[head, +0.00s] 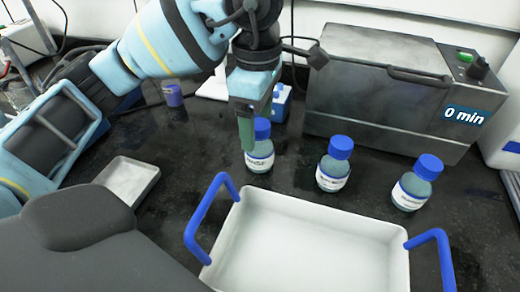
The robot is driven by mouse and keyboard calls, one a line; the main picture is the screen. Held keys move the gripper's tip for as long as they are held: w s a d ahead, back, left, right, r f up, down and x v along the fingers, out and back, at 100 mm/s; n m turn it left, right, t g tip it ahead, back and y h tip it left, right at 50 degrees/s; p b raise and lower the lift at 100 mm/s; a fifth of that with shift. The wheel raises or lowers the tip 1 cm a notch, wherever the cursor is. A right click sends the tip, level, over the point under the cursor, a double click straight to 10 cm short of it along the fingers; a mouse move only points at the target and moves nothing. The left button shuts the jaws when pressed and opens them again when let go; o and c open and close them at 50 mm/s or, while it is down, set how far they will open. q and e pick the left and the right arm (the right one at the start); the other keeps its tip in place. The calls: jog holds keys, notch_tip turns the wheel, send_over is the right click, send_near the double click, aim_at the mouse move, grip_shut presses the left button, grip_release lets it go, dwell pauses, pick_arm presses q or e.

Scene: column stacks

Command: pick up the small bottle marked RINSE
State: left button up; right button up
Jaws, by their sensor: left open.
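Three small clear bottles with blue caps and white labels stand upright on the dark bench: a left bottle (259,160), a middle bottle (333,172) and a right bottle (411,190). The print on their labels is too small to read, so I cannot tell which is marked RINSE. My left gripper (246,138) is open and points down at the left bottle's cap, with a green finger just left of the cap. Whether it touches the cap, I cannot tell. The other finger is not clearly visible. My right gripper is not in view.
An empty white tray (238,240) with blue handles stands in front of the bottles. A grey metal box (375,95) showing "0 min" stands behind them. A small shallow dish (128,180) lies at left, and a purple-capped container (173,95) stands at the back left.

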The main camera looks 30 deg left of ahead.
pick_arm(q)
notch_tip(320, 180, down, 4)
jog(key=shift+r, duration=0.15)
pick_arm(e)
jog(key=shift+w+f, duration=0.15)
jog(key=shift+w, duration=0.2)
pick_arm(q)
jog(key=c, duration=1.2)
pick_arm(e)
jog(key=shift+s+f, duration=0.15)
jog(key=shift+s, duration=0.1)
pick_arm(q)
jog(key=shift+o, duration=0.2)
jog(key=shift+r, duration=0.1)
